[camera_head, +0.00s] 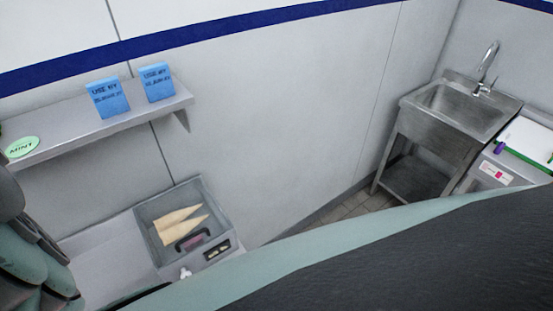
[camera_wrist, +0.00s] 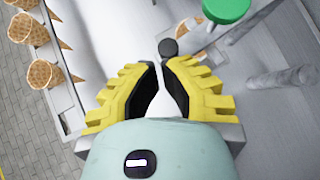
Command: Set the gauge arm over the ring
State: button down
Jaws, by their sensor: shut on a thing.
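In the wrist view, my gripper (camera_wrist: 161,66) has yellow fingers with black pads, drawn close together at the tips. A small dark round knob (camera_wrist: 168,47) sits right at the fingertips, and my gripper is shut on it. The knob seems to belong to the gauge arm, but the arm's outline is hard to make out. A pale rod-like part lies just right of the knob. I cannot pick out the ring with certainty. My gripper does not show in the head view.
In the wrist view, waffle cones (camera_wrist: 41,74) stand in a rack on the left. A green disc (camera_wrist: 226,9) and metal posts (camera_wrist: 283,78) are on the right. The head view shows a grey bin (camera_head: 216,254), a shelf (camera_head: 140,119) with blue cards (camera_head: 108,97), and a sink (camera_head: 455,108).

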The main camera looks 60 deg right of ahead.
jog(key=shift+w+a+b, duration=0.15)
jog(key=shift+a+b, duration=0.15)
jog(key=shift+a, duration=0.85)
